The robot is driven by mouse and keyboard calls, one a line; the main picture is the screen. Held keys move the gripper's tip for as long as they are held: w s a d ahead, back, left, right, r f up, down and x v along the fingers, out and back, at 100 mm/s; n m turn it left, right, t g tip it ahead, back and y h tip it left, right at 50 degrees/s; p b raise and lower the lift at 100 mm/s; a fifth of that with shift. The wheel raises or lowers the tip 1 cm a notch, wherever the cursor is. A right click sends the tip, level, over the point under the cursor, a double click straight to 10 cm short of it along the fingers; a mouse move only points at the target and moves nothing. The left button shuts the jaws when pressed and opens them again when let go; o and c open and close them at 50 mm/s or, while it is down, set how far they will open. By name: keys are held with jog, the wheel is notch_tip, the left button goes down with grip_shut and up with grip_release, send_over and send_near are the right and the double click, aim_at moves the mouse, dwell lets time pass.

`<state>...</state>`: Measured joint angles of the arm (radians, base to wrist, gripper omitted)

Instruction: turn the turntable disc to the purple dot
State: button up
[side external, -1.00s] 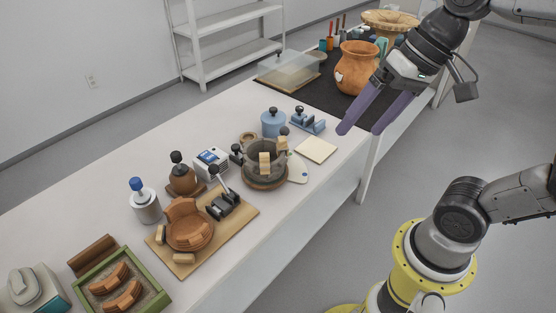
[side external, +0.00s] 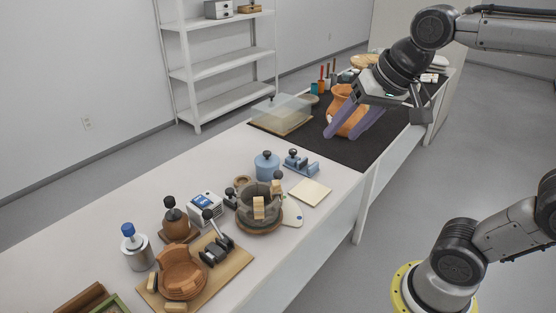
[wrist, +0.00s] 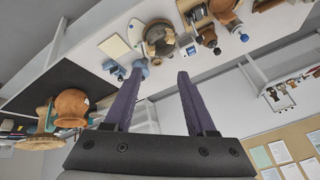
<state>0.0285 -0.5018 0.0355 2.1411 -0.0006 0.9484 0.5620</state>
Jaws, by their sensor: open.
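The turntable disc (side external: 262,231) is a low brown round base near the middle of the white table. A grey vessel (side external: 254,208) with pale blocks clipped on its rim stands on it and hides most of its top. A pale tab with a small blue dot (side external: 292,215) sticks out at its right. I cannot make out a purple dot. The grey vessel also shows in the wrist view (wrist: 157,34). My gripper (side external: 342,137) has purple fingers, open and empty, raised in front of the orange pot (side external: 348,108), well apart from the turntable. It shows open in the wrist view (wrist: 160,72).
A blue lidded jar (side external: 266,165), a blue clamp-like tool (side external: 300,164) and a cream tile (side external: 310,192) surround the turntable. A wooden board (side external: 226,268) with a brown assembly lies at its lower left. A clear box (side external: 283,114) stands on the black mat (side external: 350,152).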

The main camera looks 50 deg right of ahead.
jog(key=w+d+m+g, duration=0.1)
jog(key=w+d+m, duration=0.15)
jog(key=w, duration=0.75)
jog(key=m+g, duration=0.3)
jog(key=m, duration=0.2)
send_over(278, 171)
jog(key=a, duration=0.2)
notch_tip(278, 171, down, 15)
jog(key=f, duration=0.3)
jog(key=d+f+g, duration=0.1)
jog(key=f, duration=0.2)
jog(key=d+f+g, duration=0.1)
jog(key=f, duration=0.2)
jog(key=shift+w+m, duration=0.1)
jog(key=shift+m, duration=0.15)
jog(key=shift+d+f, duration=0.1)
jog(key=shift+f, duration=3.05)
jog(key=shift+w+a+n, duration=2.05)
jog(key=shift+w+n, duration=0.05)
jog(key=shift+w, duration=1.7)
jog(key=shift+r, duration=2.75)
